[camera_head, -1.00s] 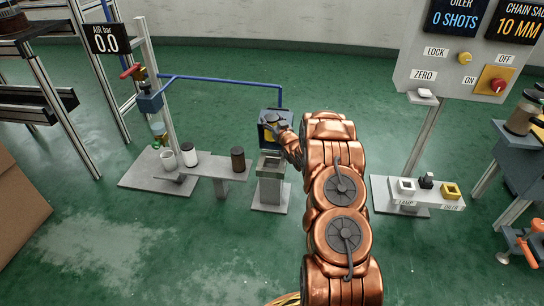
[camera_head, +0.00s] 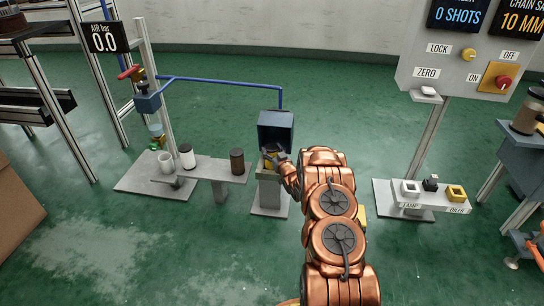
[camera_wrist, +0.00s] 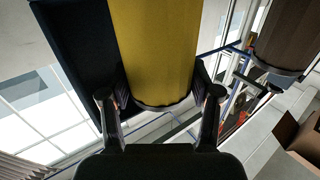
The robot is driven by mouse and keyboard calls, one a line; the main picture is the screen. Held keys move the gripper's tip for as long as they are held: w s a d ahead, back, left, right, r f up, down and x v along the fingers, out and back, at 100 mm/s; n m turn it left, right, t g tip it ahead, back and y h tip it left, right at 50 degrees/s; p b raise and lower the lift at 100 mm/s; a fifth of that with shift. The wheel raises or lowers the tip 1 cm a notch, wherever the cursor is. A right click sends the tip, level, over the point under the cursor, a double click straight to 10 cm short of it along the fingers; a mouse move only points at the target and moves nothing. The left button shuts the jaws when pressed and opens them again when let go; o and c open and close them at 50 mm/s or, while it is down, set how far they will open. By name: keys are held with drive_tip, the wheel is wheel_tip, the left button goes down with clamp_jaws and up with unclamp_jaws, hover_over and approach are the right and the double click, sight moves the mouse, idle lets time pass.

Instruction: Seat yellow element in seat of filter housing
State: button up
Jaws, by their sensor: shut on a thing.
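The yellow element (camera_wrist: 155,45) is a yellow cylinder held between the two fingers of my gripper (camera_wrist: 161,95) in the wrist view. In the head view my gripper (camera_head: 276,158) is just below and in front of the blue-grey box (camera_head: 276,133), which appears to be the filter housing. Only a little yellow shows there. The box front looks open and dark inside. A dark panel (camera_wrist: 80,50), likely the housing, lies beside the element in the wrist view. The seat itself cannot be made out, and the element appears to be outside the box.
A grey pedestal (camera_head: 268,197) stands under the box. A blue pipe (camera_head: 225,82) runs to the box top. Green floor is clear in front.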

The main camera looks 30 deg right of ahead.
wheel_tip(320, 180, down, 2)
drive_tip(key=shift+f, duration=0.15)
drive_tip(key=o, duration=1.6)
drive_tip(key=shift+o, duration=0.2)
